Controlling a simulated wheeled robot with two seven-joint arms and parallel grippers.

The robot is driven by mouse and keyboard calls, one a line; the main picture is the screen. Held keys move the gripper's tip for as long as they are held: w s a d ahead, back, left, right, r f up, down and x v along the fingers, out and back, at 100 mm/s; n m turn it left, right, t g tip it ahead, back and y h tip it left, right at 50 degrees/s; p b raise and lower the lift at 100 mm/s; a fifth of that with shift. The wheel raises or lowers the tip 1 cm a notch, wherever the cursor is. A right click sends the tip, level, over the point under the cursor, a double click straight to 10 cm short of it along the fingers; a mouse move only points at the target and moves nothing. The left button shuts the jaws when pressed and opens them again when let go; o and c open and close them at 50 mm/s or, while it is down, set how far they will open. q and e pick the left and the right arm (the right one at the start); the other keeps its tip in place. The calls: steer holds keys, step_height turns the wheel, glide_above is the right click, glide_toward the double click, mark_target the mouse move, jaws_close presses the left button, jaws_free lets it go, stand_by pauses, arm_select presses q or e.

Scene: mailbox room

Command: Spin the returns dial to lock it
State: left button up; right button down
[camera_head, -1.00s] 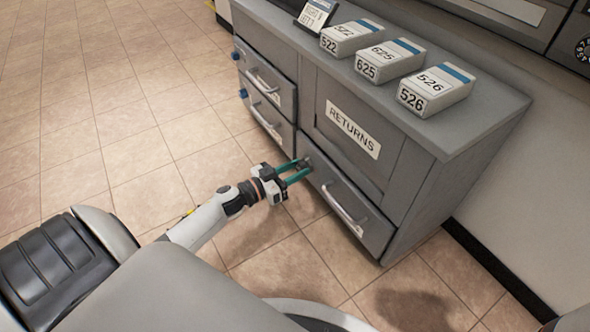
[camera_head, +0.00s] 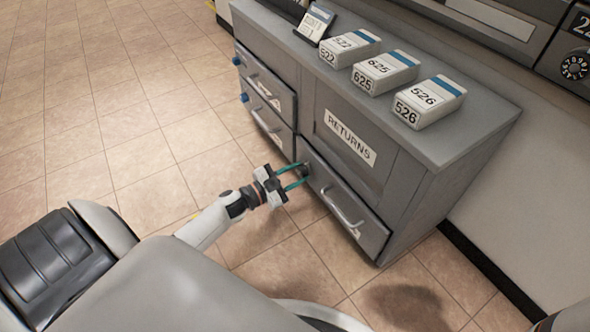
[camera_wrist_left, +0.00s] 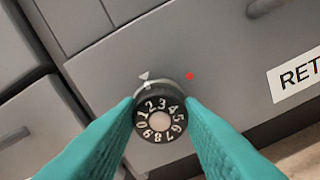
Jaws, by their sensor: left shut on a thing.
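The returns dial (camera_wrist_left: 160,117) is a black round knob with white digits, set on the grey returns drawer front. In the left wrist view a white triangle mark (camera_wrist_left: 144,76) sits above its rim near the digits 1 and 2. A red mark (camera_wrist_left: 190,76) sits to the upper right of the dial. My left gripper (camera_head: 298,176) has its teal fingers closed on both sides of the dial. In the head view the dial (camera_head: 304,170) is small and partly hidden by the fingers. My right gripper is not in view.
The returns drawer (camera_head: 335,205) has a bar handle (camera_head: 342,209). Several parcels, including 526 (camera_head: 428,101), stand on the cabinet top (camera_head: 465,130). Blue-knobbed drawers (camera_head: 262,85) are at the left. The tiled floor is clear.

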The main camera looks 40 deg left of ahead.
arm_select(q)
steer(key=m, duration=0.3)
steer(key=shift+m+p, duration=0.35)
steer(key=shift+m, duration=0.05)
steer(key=m, duration=0.3)
steer(key=shift+f+m, duration=0.1)
steer(key=shift+m, duration=0.2)
steer(key=m, duration=0.3)
steer(key=shift+m, duration=0.4)
steer(key=m, duration=0.3)
steer(key=shift+f+m+b, duration=0.15)
steer(key=shift+m+b, duration=0.15)
steer(key=shift+b, duration=0.1)
steer(key=m+b, duration=0.1)
steer(key=m, duration=0.2)
steer(key=shift+m, duration=0.3)
steer(key=m+b, duration=0.1)
steer(key=m, duration=0.2)
steer(key=shift+f+m+b, duration=0.1)
steer(key=shift+m+b, duration=0.2)
steer(key=shift+b, duration=0.05)
steer(key=m+b, duration=0.1)
steer(key=m, duration=0.2)
steer(key=shift+b, duration=0.4)
steer(key=shift+m+b, duration=0.75)
steer(key=shift+m, duration=0.85)
